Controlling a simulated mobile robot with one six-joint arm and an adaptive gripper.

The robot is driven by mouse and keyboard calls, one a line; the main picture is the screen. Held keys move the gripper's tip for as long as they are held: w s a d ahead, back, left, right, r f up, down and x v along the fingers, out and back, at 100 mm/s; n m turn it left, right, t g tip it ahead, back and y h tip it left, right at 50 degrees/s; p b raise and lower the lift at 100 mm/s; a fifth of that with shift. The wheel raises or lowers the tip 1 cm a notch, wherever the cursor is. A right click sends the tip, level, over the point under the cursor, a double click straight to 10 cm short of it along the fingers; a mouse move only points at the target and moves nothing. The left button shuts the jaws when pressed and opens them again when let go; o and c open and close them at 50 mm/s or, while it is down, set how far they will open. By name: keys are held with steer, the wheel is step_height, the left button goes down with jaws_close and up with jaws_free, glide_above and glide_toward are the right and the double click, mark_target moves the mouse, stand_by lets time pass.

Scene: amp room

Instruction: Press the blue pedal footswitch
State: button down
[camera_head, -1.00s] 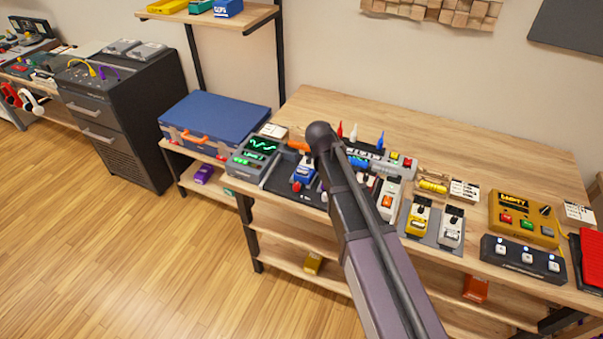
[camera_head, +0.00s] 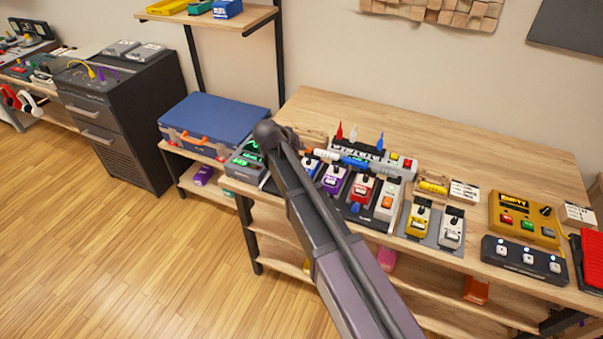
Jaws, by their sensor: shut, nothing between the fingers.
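The blue pedal (camera_head: 311,166) stands at the left of a row of pedals on a dark board on the wooden table. My arm crosses in front of it and hides much of it, including its lower part. I cannot make out its footswitch. My arm comes up from the bottom right, and its dark rounded joint is over the left end of the table. My gripper's fingers do not show; they are hidden behind the arm or out of view.
A purple pedal (camera_head: 332,180) and a red pedal (camera_head: 361,189) stand just right of the blue one. A grey device with a green screen (camera_head: 243,166) is to the left. The table's back (camera_head: 440,135) is clear.

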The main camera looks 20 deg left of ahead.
steer(key=shift+f, duration=0.1)
step_height(320, 180, down, 8)
steer(key=b, duration=0.8)
steer(key=shift+f+b, duration=0.25)
steer(key=shift+b, duration=0.05)
steer(key=shift+f+b, duration=0.9)
stand_by(2.4)
steer(key=shift+r, duration=0.1)
steer(key=shift+r+p, duration=0.8)
steer(key=shift+p, duration=0.1)
steer(key=shift+r+p, duration=2.5)
